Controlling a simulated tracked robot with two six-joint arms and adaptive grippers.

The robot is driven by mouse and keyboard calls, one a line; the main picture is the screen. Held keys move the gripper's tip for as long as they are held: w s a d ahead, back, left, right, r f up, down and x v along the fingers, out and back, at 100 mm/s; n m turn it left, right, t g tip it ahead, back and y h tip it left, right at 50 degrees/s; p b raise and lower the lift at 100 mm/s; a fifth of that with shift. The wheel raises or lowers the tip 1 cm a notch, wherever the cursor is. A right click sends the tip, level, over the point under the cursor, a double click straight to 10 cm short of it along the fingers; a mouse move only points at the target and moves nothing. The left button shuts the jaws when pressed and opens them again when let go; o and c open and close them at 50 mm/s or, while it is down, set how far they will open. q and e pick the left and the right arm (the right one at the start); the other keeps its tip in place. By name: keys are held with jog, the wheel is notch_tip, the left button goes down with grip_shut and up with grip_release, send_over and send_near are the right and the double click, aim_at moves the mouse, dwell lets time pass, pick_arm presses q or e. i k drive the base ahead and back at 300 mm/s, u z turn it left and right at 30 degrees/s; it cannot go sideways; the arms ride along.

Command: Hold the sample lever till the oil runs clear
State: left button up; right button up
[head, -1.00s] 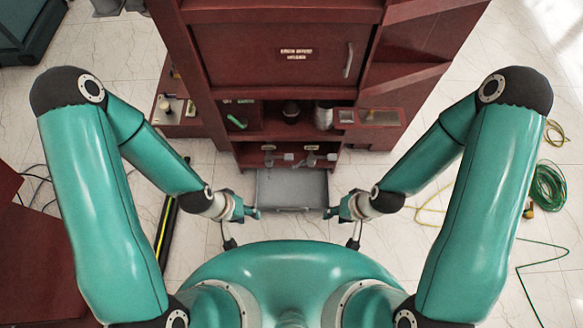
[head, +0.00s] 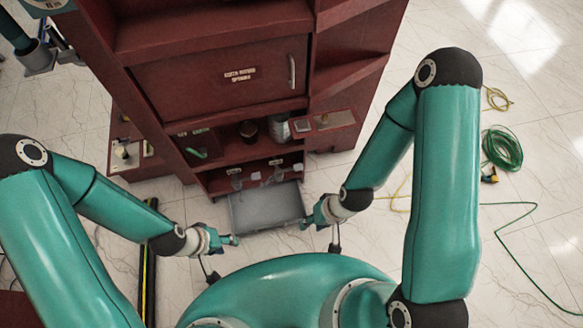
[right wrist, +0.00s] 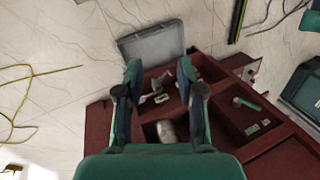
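The dark red cabinet (head: 220,90) has a low bay with two small grey valve-like fittings, the left one (head: 237,182) and the right one (head: 280,174), below pale labels. Which part is the sample lever is too small to tell. My right gripper (head: 304,224) is by the tray's right corner. In the right wrist view its fingers (right wrist: 159,70) are spread and empty, with fittings visible between them. No oil shows.
A shelf above holds a dark jar (head: 249,130), a pale cylinder (head: 279,129) and a green item (head: 196,153). A green hose coil (head: 502,148) and yellow cords (head: 497,98) lie on the floor at right. A black-yellow bar (head: 149,250) lies at left.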

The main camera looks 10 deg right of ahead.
aim_at(298, 166)
jog(key=u, duration=1.4)
jog(key=i, duration=0.1)
jog(key=z, duration=2.95)
jog(key=k, duration=0.9)
jog(key=u, duration=1.25)
jog(key=i, duration=1)
jog(key=u, duration=0.05)
